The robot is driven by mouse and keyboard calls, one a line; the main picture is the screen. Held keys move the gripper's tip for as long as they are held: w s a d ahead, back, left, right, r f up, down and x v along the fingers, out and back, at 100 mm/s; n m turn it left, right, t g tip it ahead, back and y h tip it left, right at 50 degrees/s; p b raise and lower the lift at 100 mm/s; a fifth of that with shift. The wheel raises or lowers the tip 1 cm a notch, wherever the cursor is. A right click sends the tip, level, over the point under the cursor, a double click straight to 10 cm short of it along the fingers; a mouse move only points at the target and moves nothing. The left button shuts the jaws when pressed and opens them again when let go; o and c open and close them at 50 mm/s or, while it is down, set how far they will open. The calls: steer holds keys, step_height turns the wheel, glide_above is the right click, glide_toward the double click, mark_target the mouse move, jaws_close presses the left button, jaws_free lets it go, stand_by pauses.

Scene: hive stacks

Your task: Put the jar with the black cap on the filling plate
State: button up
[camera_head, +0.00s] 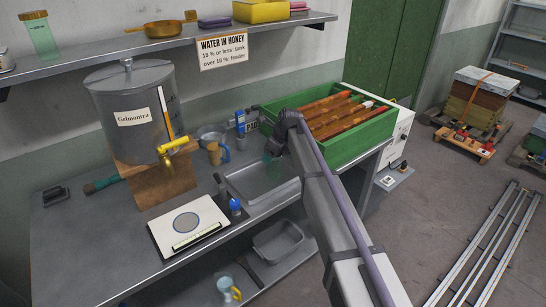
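The white filling plate (212,213) with a grey disc lies on the bench, left of the sink, and nothing stands on it. My gripper (272,157) is over the far part of the sink, to the right of the plate. Something greenish shows just below its fingers, too small to tell whether it is held. A small dark bottle-like thing (222,187) stands between the plate and the sink; whether it is a jar with a black cap is not clear. A blue-capped bottle (235,206) stands beside it. I cannot make out a black-capped jar with certainty.
A steel tank (135,100) with a yellow tap stands on a wooden block behind the plate. A green crate of frames (360,139) stands right of the sink (257,196). Cups (214,153) stand behind the sink. The bench's left front is clear.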

step_height(320, 180, up, 9)
steer(key=p, duration=0.8)
steer(key=shift+r, duration=0.15)
